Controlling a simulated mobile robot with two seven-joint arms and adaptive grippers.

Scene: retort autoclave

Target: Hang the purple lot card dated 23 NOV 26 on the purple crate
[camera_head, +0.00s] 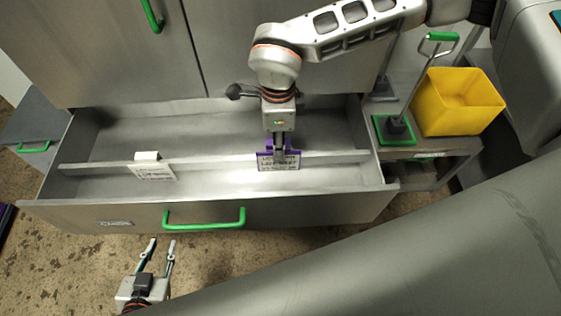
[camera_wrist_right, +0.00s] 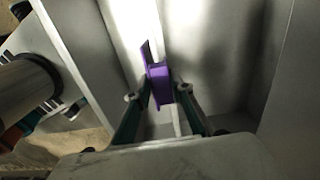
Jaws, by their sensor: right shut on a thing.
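A purple lot card (camera_head: 291,163) hangs over the divider rail inside the open drawer, in the right half of the drawer. Its printed text is too small to read. My right gripper (camera_head: 279,155) reaches down from above and is shut on this card. In the right wrist view the purple card (camera_wrist_right: 159,84) stands between the two fingers of the right gripper (camera_wrist_right: 162,98). My left gripper (camera_head: 160,248) is open and empty in front of the drawer, above the floor.
A white card (camera_head: 152,168) hangs on the same drawer divider (camera_head: 220,161) to the left. The open drawer has a green handle (camera_head: 204,218) at its front. A yellow bin (camera_head: 458,101) and a green-based tool (camera_head: 394,130) stand to the right.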

